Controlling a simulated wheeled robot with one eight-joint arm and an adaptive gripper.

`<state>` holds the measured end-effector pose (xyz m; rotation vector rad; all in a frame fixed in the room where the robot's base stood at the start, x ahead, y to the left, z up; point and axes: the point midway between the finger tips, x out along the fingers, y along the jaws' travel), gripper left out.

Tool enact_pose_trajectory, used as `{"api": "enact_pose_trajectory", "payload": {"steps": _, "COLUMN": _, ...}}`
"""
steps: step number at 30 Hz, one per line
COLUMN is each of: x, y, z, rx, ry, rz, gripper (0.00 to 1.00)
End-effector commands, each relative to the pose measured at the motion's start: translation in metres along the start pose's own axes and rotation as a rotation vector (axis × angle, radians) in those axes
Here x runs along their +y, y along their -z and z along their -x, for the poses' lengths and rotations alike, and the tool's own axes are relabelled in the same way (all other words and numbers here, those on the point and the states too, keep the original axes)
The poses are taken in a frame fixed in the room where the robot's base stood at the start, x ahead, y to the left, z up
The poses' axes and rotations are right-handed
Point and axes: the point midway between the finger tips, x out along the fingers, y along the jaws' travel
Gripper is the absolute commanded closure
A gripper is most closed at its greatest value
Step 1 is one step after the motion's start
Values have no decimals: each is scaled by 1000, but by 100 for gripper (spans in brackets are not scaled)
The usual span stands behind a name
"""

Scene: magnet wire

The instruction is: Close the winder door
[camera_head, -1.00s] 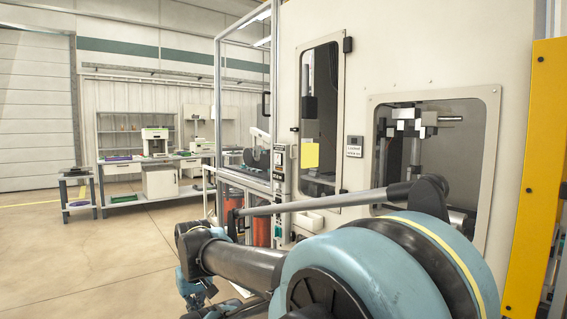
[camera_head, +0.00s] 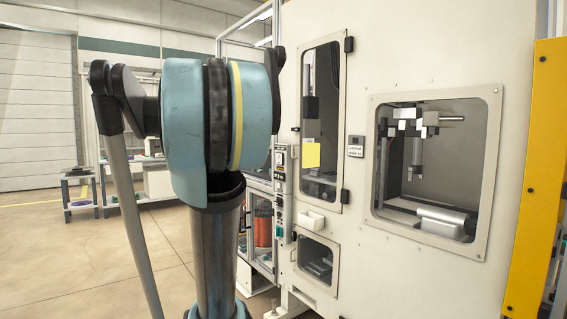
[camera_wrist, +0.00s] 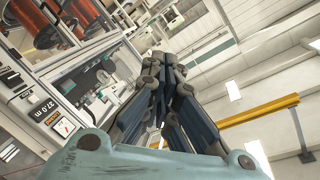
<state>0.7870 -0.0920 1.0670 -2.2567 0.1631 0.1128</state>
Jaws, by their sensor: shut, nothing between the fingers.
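The white winder cabinet (camera_head: 420,70) fills the right half of the head view. A tall, narrow windowed door (camera_head: 340,120) with a yellow note (camera_head: 311,155) is on its front, with dark hinges on its right edge. It looks about flush with the cabinet, but I cannot tell whether it is fully closed. An aluminium-framed glass enclosure (camera_head: 241,38) stands left of the cabinet, mostly hidden by my arm. My gripper (camera_wrist: 164,68) is shut and empty in the wrist view, beside a control panel (camera_wrist: 40,100). It is hidden in the head view.
A large framed window (camera_head: 481,170) and a small lower window (camera_head: 317,262) are on the cabinet front. A yellow post (camera_head: 535,170) stands at the right. Red spools (camera_head: 263,228) show inside the enclosure. Workbenches stand behind my arm. Open floor (camera_head: 60,260) lies at the left.

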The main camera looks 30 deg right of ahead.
Motion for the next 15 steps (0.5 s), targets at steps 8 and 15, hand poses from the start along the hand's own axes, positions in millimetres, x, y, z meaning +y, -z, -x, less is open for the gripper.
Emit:
{"api": "enact_pose_trajectory", "payload": {"steps": 8, "x": 48, "y": 173, "z": -39, "rx": 538, "ry": -54, "rz": -350, "gripper": 100}}
{"api": "enact_pose_trajectory", "payload": {"steps": 15, "x": 134, "y": 258, "z": -26, "rx": 912, "ry": -179, "rz": -596, "gripper": 100}}
